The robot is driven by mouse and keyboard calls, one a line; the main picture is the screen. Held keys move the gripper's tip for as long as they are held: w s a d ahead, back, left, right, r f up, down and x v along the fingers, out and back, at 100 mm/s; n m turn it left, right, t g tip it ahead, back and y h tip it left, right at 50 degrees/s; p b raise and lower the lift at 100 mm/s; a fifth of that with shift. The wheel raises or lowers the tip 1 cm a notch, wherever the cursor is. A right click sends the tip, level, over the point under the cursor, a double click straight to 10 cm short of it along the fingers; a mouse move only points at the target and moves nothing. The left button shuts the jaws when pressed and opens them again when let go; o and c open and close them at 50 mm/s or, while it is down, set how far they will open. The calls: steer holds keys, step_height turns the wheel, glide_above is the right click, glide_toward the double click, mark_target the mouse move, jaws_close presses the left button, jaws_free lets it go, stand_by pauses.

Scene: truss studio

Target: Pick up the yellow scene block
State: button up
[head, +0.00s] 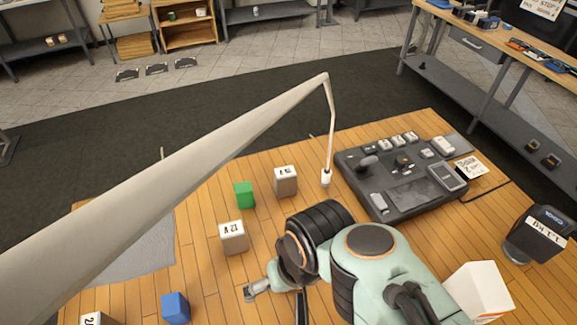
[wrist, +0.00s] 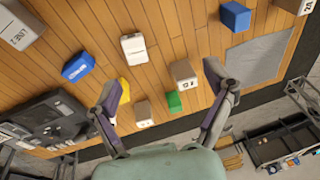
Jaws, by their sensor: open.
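The yellow block (wrist: 125,90) shows in the wrist view only as a small bright patch beside and partly behind my left finger. I cannot see it in the head view, where my arm covers part of the table. My gripper (wrist: 161,75) is open, with its two fingers spread wide and nothing held between them. In the wrist view the yellow block lies at the left finger, off the middle of the gap. In the head view one fingertip shows at the lower middle, above the wooden table (head: 205,290).
A green block (head: 244,195), two labelled blocks (head: 233,237) (head: 286,181) and a blue block (head: 175,308) stand on the table. A dark equipment tray (head: 350,160) lies to the right. A white box (head: 480,290) is near my arm. A pale lamp-like boom (head: 200,150) crosses above the table.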

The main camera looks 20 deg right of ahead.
steer(key=w+a+m+t+y, duration=0.3)
steer(key=w+a+m, duration=0.15)
steer(key=w, duration=0.35)
steer(key=w+a+m+t+y, duration=0.3)
steer(key=w+m+y, duration=0.15)
steer(key=w, duration=0.35)
steer(key=w+d+f+m+t+h, duration=0.25)
steer(key=d+f+m, duration=0.25)
steer(key=d+m, duration=0.25)
steer(key=w+d+f+m+t+h, duration=0.1)
steer(key=w+d+f+m+t, duration=0.25)
steer(key=d+m, duration=0.45)
steer(key=s+d+f+m+h, duration=0.1)
steer(key=s+d+f+m, duration=0.1)
steer(key=f+m, duration=0.1)
steer(key=s+d+f+m+h, duration=0.1)
steer(key=s+d+f+m, duration=0.1)
steer(key=d+f+m, duration=0.1)
steer(key=s+d+f+m+h, duration=0.2)
steer(key=s+d+f+m, duration=0.1)
steer(key=f, duration=0.2)
steer(key=shift+m+g, duration=0.3)
steer(key=shift+m, duration=0.05)
steer(key=shift+w+d+f, duration=0.1)
steer(key=shift+w+f, duration=0.05)
steer(key=shift+w, duration=0.1)
steer(key=x, duration=0.6)
steer(key=c, duration=1.3)
